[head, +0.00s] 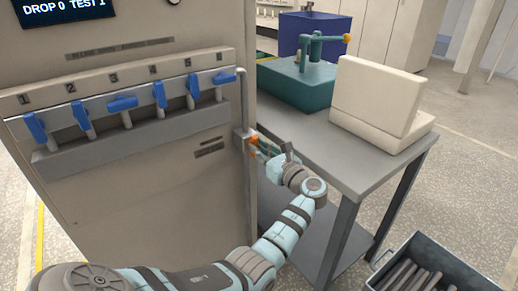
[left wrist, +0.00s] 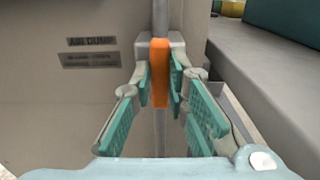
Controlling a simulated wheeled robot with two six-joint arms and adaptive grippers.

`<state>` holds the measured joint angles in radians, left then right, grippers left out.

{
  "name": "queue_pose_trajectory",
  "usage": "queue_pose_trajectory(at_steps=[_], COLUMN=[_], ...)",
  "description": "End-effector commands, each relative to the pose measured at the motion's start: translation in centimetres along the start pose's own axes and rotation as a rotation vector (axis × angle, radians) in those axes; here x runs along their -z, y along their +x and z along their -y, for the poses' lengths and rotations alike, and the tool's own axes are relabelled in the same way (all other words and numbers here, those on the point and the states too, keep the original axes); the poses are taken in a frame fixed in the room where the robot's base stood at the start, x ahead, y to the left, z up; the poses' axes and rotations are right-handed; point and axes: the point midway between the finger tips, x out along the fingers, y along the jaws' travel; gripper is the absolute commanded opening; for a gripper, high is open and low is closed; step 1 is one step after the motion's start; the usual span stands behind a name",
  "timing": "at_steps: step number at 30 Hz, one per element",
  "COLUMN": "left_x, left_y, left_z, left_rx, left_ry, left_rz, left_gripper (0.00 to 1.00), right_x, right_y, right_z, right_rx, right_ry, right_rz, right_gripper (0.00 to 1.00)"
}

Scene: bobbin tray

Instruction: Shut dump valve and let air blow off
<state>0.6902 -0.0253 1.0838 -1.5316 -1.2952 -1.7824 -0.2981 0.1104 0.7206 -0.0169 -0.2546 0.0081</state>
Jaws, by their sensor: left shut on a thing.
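The dump valve has an orange handle (left wrist: 160,72) on a grey block (left wrist: 143,47), set on a vertical pipe at the cabinet's right edge. The label beside it reads AIR DUMP (left wrist: 92,42). In the head view the orange handle (head: 253,141) shows in small parts at my left gripper (head: 259,146). In the left wrist view my left gripper (left wrist: 162,88) has its teal-padded fingers on both sides of the handle, shut on it. The handle hangs in line with the pipe in that view. My right gripper is not in view.
The cabinet (head: 150,190) carries a row of several blue-handled valves (head: 122,104) and a display (head: 62,8) reading DROP 0 TEST 1. A grey table (head: 350,165) at right bears a green tool base (head: 300,85) and a cream block (head: 375,100). A crate (head: 378,277) of rods stands on the floor.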

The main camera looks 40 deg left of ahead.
Motion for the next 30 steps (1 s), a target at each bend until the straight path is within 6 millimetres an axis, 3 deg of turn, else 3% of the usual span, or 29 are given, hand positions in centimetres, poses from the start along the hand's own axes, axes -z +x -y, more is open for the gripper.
queue_pose_trajectory(at_steps=[14, 30], left_x=[-0.06, 0.14], left_y=[0.07, 0.08], left_z=[-0.13, -0.43], left_rx=[-0.001, -0.001], left_ry=[-0.103, -0.569], left_rz=[0.002, 0.002], left_gripper=[0.00, 0.00], right_x=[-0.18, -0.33], right_y=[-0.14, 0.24], right_z=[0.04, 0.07], right_rx=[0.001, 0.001], right_ry=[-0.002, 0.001], right_rz=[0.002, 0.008], right_gripper=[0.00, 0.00])
